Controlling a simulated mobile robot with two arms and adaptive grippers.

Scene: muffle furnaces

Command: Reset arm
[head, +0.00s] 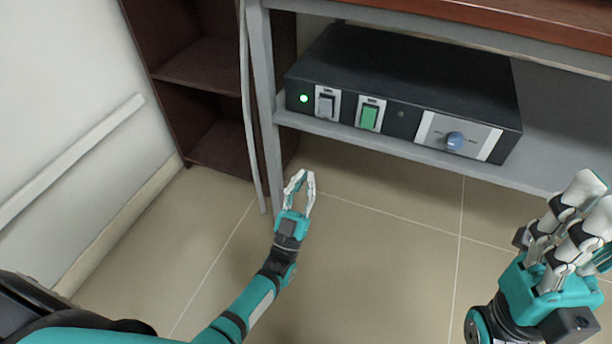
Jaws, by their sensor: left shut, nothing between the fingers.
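My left gripper (301,174) is at the end of the teal arm that comes in from the lower left. Its white fingers are shut with nothing between them. It is over the tiled floor, in front of the bench's grey leg and below the control box. My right gripper (592,192) is at the lower right, close to the camera, with its pale fingers pointing up. Its far side is partly cut off by the frame edge, and I cannot tell whether the fingers meet. I see no object held in it.
A black control box (405,85) with a lit green light, two switches and a blue knob (454,140) sits on the grey bench shelf (430,158). A dark brown cabinet (200,70) and a white wall (60,100) are at the left. The floor (385,240) between the grippers is clear.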

